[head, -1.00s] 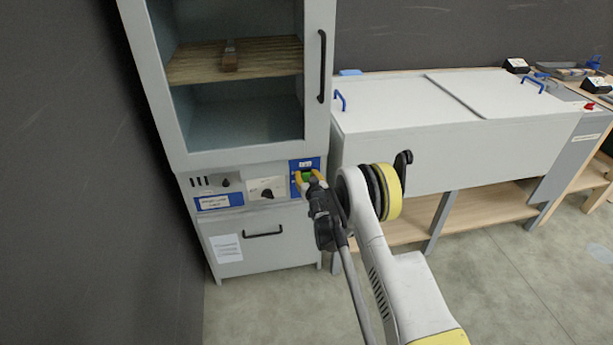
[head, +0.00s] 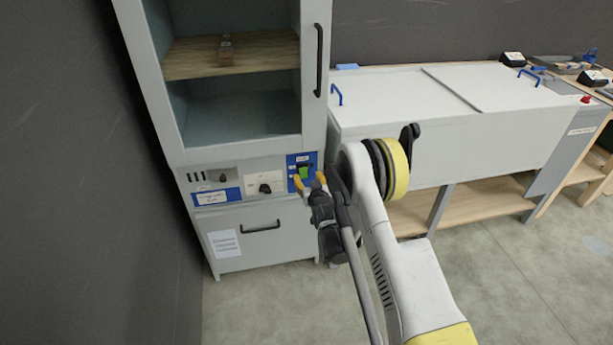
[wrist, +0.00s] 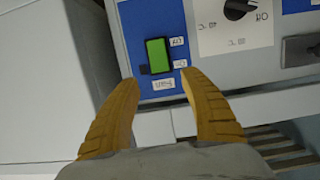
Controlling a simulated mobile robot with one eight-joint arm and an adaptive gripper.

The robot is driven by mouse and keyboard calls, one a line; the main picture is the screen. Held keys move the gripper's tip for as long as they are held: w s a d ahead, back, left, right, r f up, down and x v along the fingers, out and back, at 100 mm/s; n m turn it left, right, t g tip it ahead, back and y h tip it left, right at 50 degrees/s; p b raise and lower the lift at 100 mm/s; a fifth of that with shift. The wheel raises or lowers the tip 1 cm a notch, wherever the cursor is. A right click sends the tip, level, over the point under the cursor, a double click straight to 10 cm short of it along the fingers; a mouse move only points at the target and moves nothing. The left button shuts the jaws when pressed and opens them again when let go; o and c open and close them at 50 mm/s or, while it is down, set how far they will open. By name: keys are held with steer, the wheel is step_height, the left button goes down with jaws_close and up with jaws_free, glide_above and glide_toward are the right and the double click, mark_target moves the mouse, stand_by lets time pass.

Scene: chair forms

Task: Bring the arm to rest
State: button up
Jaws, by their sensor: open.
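My gripper (head: 309,182) is open and empty, its two yellow fingers apart in front of the lower control panel of a tall grey cabinet (head: 320,120). A green switch (head: 304,171) on a blue plate lies just beyond the fingertips. In the wrist view the green switch (wrist: 158,55) sits above and between the open fingers (wrist: 160,85), with nothing held between them. My arm reaches from the lower right toward the panel. Whether the fingertips touch the panel cannot be told.
A long grey chest with blue handles (head: 450,120) stands right of the cabinet, on a wooden frame. A dark wall (head: 60,150) is close on the left. The floor (head: 270,310) in front is clear.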

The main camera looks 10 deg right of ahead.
stand_by(0.3)
steer(key=s+r+g, duration=0.2)
steer(key=s+r, duration=0.3)
steer(key=r, duration=0.6)
steer(key=s+r+g, duration=0.1)
steer(key=s+r, duration=0.3)
steer(key=r, duration=0.7)
steer(key=s+r+g, duration=0.1)
steer(key=s+r, duration=0.2)
steer(key=s, duration=0.4)
steer(key=s+r+g, duration=0.1)
steer(key=s+r, duration=0.3)
steer(key=s, duration=0.4)
steer(key=s+f+g, duration=0.2)
steer(key=s+f, duration=0.1)
steer(key=s, duration=2)
steer(key=shift+g, duration=0.4)
